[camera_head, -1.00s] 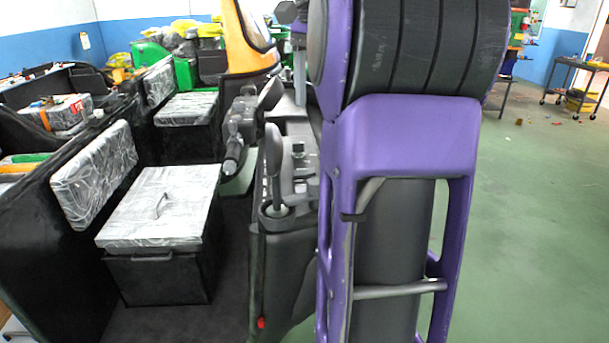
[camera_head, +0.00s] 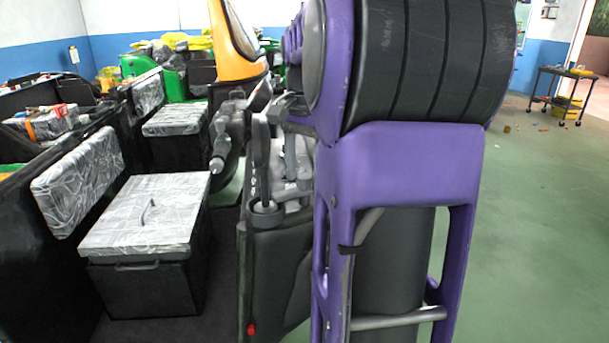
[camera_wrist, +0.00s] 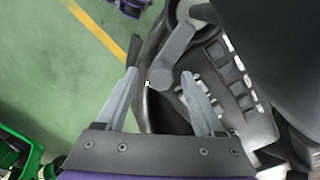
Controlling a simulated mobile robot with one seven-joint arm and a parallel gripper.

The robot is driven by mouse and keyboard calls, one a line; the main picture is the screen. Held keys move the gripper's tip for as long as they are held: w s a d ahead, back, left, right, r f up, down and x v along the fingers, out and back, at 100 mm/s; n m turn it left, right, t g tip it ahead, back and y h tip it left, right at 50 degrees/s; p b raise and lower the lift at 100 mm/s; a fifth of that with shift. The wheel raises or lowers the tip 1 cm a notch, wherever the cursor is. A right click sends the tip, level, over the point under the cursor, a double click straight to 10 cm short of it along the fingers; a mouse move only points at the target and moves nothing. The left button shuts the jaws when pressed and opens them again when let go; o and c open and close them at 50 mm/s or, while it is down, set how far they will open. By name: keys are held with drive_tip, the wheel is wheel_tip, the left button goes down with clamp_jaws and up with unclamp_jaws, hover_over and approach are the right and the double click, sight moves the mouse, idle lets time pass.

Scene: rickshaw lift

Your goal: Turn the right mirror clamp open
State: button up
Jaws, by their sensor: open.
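In the wrist view my gripper (camera_wrist: 160,66) is open, with its two grey fingers apart. A grey stubby piece with a faceted end, which looks like the mirror clamp (camera_wrist: 176,52), lies between and just beyond the fingertips. I cannot tell whether either finger touches it. A dark curved edge runs behind it. In the head view my purple arm hides much of the vehicle's right front. A dark upright mirror-like part (camera_head: 260,142) rises from a round base beside the dashboard. My gripper's fingers cannot be made out clearly in that view.
A switch panel (camera_wrist: 238,85) and a large dark panel are close on the wrist view's right. Green floor (camera_wrist: 60,65) with a yellow line is open on the left. In the head view, a silver-covered seat box (camera_head: 150,215) stands left, and a cart (camera_head: 560,95) stands far right.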

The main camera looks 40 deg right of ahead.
clamp_jaws()
idle(0.4)
drive_tip(key=shift+n+p, duration=0.3)
drive_tip(key=shift+p, duration=0.05)
drive_tip(key=n+p, duration=0.2)
drive_tip(key=shift+r+n, duration=0.15)
drive_tip(key=shift+n, duration=0.25)
drive_tip(key=n+p, duration=0.4)
drive_tip(key=n, duration=0.2)
drive_tip(key=n+p, duration=0.2)
drive_tip(key=n, duration=0.2)
drive_tip(key=shift+n, duration=0.4)
drive_tip(key=shift+n+p, duration=0.3)
drive_tip(key=shift+n, duration=1.6)
